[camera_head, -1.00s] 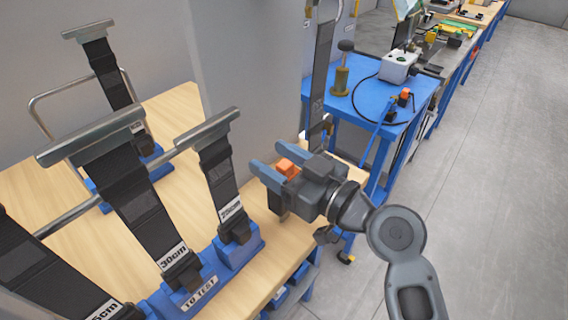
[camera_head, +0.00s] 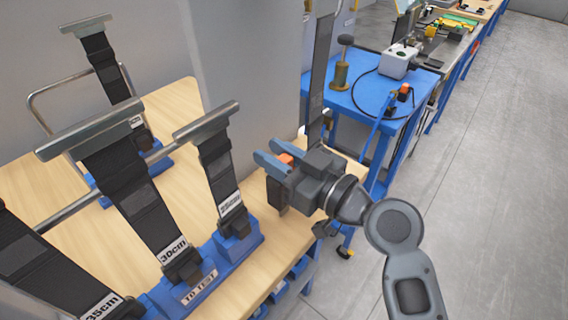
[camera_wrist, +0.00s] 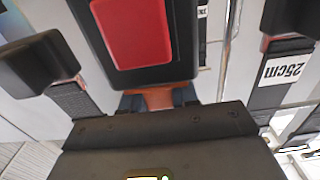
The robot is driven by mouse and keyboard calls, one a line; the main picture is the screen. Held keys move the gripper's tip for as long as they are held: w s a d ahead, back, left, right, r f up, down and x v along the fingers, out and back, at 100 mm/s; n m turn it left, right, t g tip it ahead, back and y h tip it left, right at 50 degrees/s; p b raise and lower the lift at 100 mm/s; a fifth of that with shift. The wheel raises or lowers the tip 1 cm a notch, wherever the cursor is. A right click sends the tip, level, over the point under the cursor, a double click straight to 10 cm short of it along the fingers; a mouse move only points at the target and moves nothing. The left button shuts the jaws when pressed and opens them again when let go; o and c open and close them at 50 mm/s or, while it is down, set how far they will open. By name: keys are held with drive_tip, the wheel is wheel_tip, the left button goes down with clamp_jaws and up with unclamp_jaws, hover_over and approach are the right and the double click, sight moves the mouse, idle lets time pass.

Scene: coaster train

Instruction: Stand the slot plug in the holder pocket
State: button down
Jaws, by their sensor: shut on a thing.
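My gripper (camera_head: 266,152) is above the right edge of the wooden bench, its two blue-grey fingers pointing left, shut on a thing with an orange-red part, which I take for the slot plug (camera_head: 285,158). In the wrist view the plug (camera_wrist: 135,35) is a black block with a red face between the dark fingers; its far end is cut off. The blue holder (camera_head: 222,260) labelled "TO TEST" stands on the bench, left of and below my gripper. Black straps with 25cm, 30cm and 35cm labels stand upright in it. I cannot tell which pocket is empty.
Metal bars top the straps (camera_head: 140,205), close to my gripper's left. Another strap (camera_head: 108,70) stands behind them, beside a bent metal rail. A hanging strap (camera_head: 319,80) is just behind my gripper. A blue table (camera_head: 350,95) with a grey box (camera_head: 398,65) is beyond. Floor at right is clear.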

drive_tip(key=shift+r, duration=0.15)
drive_tip(key=s+d+r+b, duration=0.2)
drive_tip(key=d+r, duration=0.3)
drive_tip(key=d, duration=0.3)
drive_tip(key=s+d+r+b, duration=0.2)
drive_tip(key=s+d+r, duration=0.2)
drive_tip(key=d, duration=0.4)
drive_tip(key=shift+r, duration=0.85)
drive_tip(key=shift+d, duration=0.1)
